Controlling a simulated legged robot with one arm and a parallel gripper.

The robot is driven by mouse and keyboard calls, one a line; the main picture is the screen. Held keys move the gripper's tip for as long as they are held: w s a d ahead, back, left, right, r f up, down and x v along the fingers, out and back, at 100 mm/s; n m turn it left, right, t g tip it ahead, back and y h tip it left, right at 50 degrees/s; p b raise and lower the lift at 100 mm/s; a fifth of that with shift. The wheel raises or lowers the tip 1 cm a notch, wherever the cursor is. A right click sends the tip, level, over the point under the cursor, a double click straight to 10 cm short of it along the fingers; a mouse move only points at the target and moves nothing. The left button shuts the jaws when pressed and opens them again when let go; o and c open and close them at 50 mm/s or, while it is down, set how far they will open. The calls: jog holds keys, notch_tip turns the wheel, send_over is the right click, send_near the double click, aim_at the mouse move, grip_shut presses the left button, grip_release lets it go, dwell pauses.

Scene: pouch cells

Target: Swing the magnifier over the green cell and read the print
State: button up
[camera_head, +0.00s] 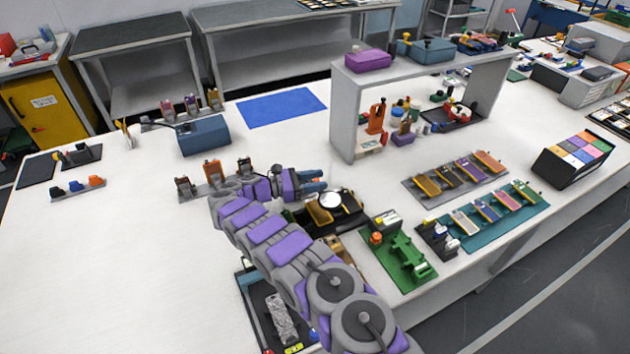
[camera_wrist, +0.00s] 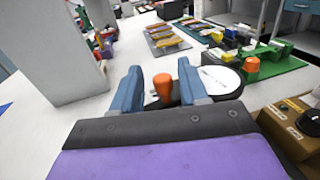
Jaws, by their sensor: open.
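The magnifier's round white lens (camera_head: 332,200) sits over a black stand, just beyond my gripper (camera_head: 314,182). In the wrist view the lens (camera_wrist: 222,79) lies right of my gripper (camera_wrist: 160,72). My blue fingers are open, with an orange knob (camera_wrist: 162,88) between them; I cannot tell whether they touch it. A tan cell-like piece (camera_head: 318,212) lies beside the lens on the black base. A green fixture (camera_head: 405,255) stands on a green mat to the right. I cannot clearly tell which piece is the green cell.
A grey shelf (camera_head: 342,110) stands behind my gripper; its leg (camera_wrist: 58,50) is at left in the wrist view. A grey tray (camera_head: 415,195) and a teal tray (camera_head: 480,240) hold coloured cells. A brown box (camera_wrist: 295,120) is close at right. The left tabletop is largely clear.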

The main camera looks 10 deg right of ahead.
aim_at(316, 179)
jog(key=shift+d, duration=0.1)
jog(key=shift+r, duration=0.45)
notch_tip(316, 179, up, 3)
jog(key=shift+w+f+p, duration=0.1)
jog(key=shift+f+p, duration=0.05)
jog(key=shift+p, duration=0.65)
jog(key=s+d+r+p, duration=0.1)
jog(key=s+p, duration=0.2)
jog(key=s, duration=1.3)
jog(key=shift+r, duration=0.1)
